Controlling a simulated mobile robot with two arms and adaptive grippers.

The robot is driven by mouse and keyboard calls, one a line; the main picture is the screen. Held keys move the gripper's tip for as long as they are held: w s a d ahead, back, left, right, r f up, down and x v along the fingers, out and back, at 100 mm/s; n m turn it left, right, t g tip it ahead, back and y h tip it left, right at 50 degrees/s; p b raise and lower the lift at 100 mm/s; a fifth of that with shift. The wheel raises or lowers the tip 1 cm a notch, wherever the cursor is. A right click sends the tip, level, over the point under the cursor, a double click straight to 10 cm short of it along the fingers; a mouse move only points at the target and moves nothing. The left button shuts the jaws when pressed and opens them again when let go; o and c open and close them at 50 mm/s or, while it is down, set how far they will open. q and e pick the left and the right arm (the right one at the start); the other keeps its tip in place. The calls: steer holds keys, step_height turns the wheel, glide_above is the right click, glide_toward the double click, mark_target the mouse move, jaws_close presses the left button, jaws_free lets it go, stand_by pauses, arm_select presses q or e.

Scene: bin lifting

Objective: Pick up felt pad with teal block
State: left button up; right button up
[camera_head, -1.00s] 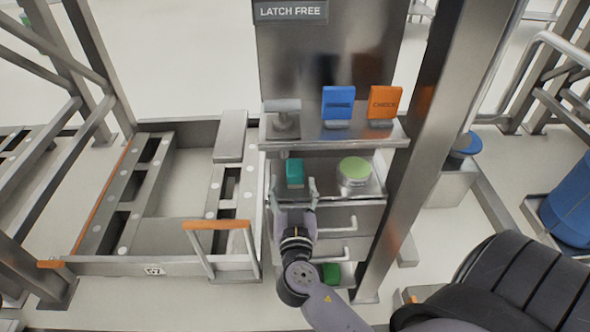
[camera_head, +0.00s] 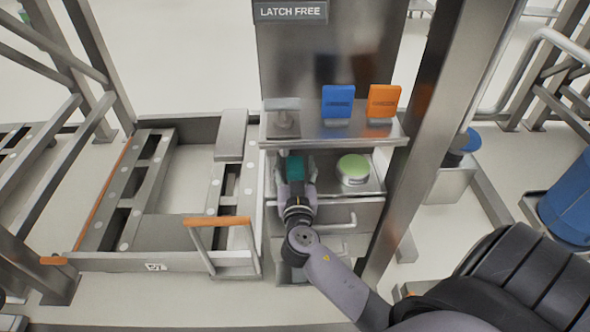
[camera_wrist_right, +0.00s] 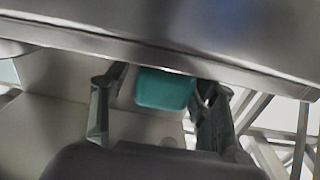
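The teal block (camera_head: 295,167) sits on the open metal shelf under the upper ledge, left of a round pad. In the right wrist view the teal block (camera_wrist_right: 165,90) shows between my two fingers, with a gap visible at its left side. My right gripper (camera_head: 297,172) is open, with a finger on each side of the block. The same gripper (camera_wrist_right: 160,100) fills the lower part of the right wrist view. The felt pad under the block cannot be made out. My left gripper is not in view.
A round green-topped tin (camera_head: 354,169) stands right of the block on the same shelf. The upper ledge (camera_head: 345,133) overhangs and carries a blue card (camera_head: 338,101) and an orange card (camera_head: 383,101). A metal post (camera_head: 425,150) rises at the right.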

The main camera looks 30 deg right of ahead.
mark_target(294, 165)
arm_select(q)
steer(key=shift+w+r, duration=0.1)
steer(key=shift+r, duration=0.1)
arm_select(e)
steer(key=c, duration=1.1)
steer(key=shift+o, duration=0.2)
steer(key=shift+r, duration=0.5)
steer(key=shift+s+a+r+p, duration=0.15)
steer(key=shift+r+p, duration=0.1)
steer(key=shift+r, duration=0.4)
steer(key=shift+a+r+p, duration=0.1)
steer(key=shift+r+p, duration=0.15)
steer(key=shift+r, duration=0.35)
arm_select(q)
steer(key=b, duration=0.1)
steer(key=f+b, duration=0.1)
steer(key=b, duration=0.1)
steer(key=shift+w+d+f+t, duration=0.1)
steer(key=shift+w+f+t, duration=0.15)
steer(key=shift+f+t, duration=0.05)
arm_select(e)
steer(key=s+a, duration=1.1)
steer(key=a, duration=0.2)
steer(key=shift+s, duration=0.35)
